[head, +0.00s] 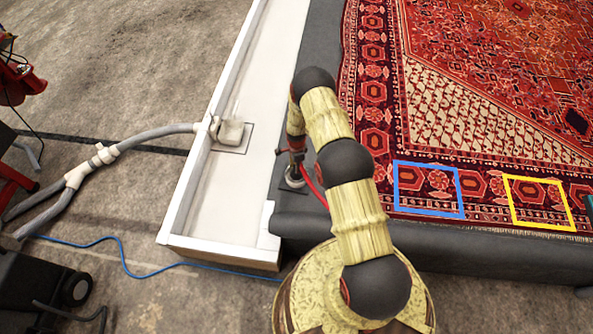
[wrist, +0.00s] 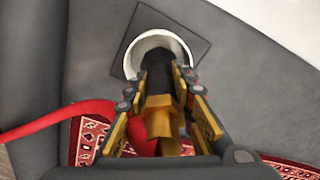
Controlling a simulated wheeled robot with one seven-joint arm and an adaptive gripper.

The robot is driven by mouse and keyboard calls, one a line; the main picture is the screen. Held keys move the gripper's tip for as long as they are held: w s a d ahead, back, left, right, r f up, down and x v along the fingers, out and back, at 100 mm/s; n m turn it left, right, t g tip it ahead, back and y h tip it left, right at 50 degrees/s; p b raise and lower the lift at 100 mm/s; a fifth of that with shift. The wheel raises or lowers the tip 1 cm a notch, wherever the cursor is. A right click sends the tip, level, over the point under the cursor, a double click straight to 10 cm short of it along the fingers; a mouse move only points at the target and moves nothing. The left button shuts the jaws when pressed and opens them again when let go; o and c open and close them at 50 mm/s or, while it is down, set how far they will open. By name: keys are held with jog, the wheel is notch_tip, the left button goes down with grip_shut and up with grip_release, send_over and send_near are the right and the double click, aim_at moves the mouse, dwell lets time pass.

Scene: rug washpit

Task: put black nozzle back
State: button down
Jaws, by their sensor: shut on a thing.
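The black nozzle (wrist: 156,58) is in my gripper (wrist: 160,82), whose yellow-and-black fingers are shut on it. A red hose (wrist: 70,115) runs from the grip area to the left. The nozzle's far end overlaps a white round holder (wrist: 174,40) on a dark square plate (wrist: 198,32); I cannot tell whether it is inside or just above. In the head view my gripper (head: 296,150) points down over the dark plate (head: 294,180) at the left edge of the grey platform, and the red hose (head: 313,186) shows beside it. My gripper hides most of the nozzle there.
A patterned red rug (head: 480,80) lies on the grey platform (head: 400,238), with blue (head: 428,213) and yellow (head: 543,225) outlined squares. A white trough (head: 195,205) with a drain fitting (head: 229,131) and grey hose (head: 150,134) lies left. A blue cable (head: 125,266) crosses the floor.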

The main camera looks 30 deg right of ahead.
jog(key=shift+f, duration=1)
jog(key=shift+s+f+b, duration=0.1)
jog(key=shift+f+b, duration=0.1)
jog(key=shift+b, duration=0.25)
jog(key=c, duration=1.5)
grip_release()
jog(key=shift+r, duration=0.1)
